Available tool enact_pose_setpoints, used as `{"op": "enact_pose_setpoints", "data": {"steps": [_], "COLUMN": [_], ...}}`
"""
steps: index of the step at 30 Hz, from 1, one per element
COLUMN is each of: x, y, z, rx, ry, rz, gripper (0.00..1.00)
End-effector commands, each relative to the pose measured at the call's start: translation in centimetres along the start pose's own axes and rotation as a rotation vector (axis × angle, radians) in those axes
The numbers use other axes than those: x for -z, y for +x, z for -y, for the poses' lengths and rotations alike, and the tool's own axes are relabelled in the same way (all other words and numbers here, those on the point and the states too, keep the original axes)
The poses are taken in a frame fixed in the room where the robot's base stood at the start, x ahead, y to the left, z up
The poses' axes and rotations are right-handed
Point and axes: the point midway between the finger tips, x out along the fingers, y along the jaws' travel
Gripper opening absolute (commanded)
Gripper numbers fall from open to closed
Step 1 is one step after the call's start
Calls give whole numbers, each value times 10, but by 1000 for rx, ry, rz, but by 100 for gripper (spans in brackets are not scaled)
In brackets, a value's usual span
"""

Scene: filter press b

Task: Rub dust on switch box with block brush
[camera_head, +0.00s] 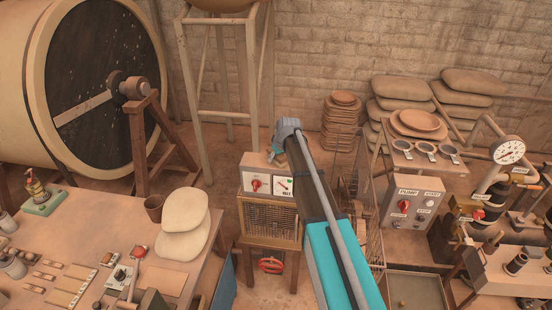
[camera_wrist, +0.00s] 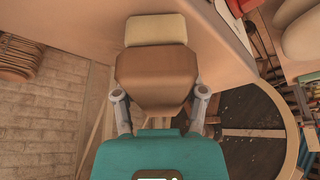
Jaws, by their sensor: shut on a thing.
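A small pale box with a red knob (camera_head: 256,184) and a white dial panel stands on a wooden cabinet in the head view; it looks like the switch box. Dust on it is too small to make out. My gripper (camera_wrist: 162,108) is shut on the block brush (camera_wrist: 155,78), a brown block with a cream pad at its far end. In the wrist view, the pad lies in front of a broad tan surface (camera_wrist: 232,50); I cannot tell whether they touch.
A table (camera_head: 110,235) with sacks, a pot and tools fills the left. A large drum (camera_head: 105,85) stands behind it. A pump start box (camera_head: 413,205), a gauge (camera_head: 507,150) and pipes crowd the right. A slatted cabinet (camera_head: 268,220) is under the small box.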

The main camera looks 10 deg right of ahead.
Motion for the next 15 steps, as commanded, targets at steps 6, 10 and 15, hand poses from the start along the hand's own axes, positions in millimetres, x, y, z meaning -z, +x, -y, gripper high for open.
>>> {"op": "enact_pose_setpoints", "data": {"steps": [6, 10, 15], "x": [1, 4, 11], "y": [0, 2, 6], "z": [-1, -5, -12], "rx": [0, 0, 0], "ry": [0, 0, 1], "rz": [0, 0, 0], "gripper": [17, 17, 17]}}
